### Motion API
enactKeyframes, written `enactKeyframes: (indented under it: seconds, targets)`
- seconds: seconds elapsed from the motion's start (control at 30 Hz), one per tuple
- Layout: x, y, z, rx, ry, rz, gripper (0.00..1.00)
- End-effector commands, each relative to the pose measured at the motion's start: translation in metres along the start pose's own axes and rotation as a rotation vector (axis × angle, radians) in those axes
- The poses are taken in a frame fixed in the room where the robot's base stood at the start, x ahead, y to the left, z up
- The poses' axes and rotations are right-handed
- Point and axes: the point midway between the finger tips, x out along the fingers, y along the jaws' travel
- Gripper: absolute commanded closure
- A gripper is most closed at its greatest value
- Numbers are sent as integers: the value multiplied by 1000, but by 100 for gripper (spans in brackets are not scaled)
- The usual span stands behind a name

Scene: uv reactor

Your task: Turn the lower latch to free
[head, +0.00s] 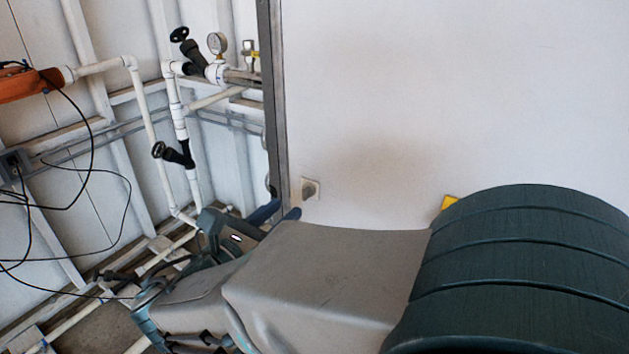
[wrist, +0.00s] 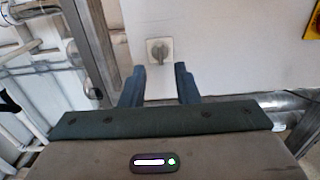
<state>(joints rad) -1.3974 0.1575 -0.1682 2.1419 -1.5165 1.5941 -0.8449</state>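The lower latch (wrist: 159,51) is a small grey square plate with a round knob on the white panel. In the wrist view it lies just beyond my fingertips, between them in the picture. In the head view the latch (head: 310,189) sits low on the panel near its left edge, just above my arm. My gripper (wrist: 160,72) is open and empty, its two dark blue fingers apart and pointing at the panel. I see no contact with the latch. In the head view my arm hides most of the gripper.
The white panel (head: 450,90) has a grey metal post (head: 274,110) along its left edge. White pipes (head: 142,115) with black valves and a gauge (head: 217,43) stand to the left. Black cables hang at far left. A yellow piece (wrist: 312,18) is on the panel at right.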

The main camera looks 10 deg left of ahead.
Motion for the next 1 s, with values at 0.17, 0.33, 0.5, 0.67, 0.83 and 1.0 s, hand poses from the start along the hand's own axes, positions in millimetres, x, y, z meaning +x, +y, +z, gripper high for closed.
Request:
enactKeyframes:
  seconds: [0.17, 0.33, 0.5, 0.67, 0.83, 1.0]
  targets:
    - [32, 0, -1, 0, 1, 0, 72]
    - [49, 0, -1, 0, 1, 1, 72]
    - [54, 0, 0, 0, 1, 3, 72]
    - [54, 0, 0, 0, 1, 3, 72]
    - [54, 0, 0, 0, 1, 2, 100]
    - [54, 0, 0, 1, 1, 2, 100]
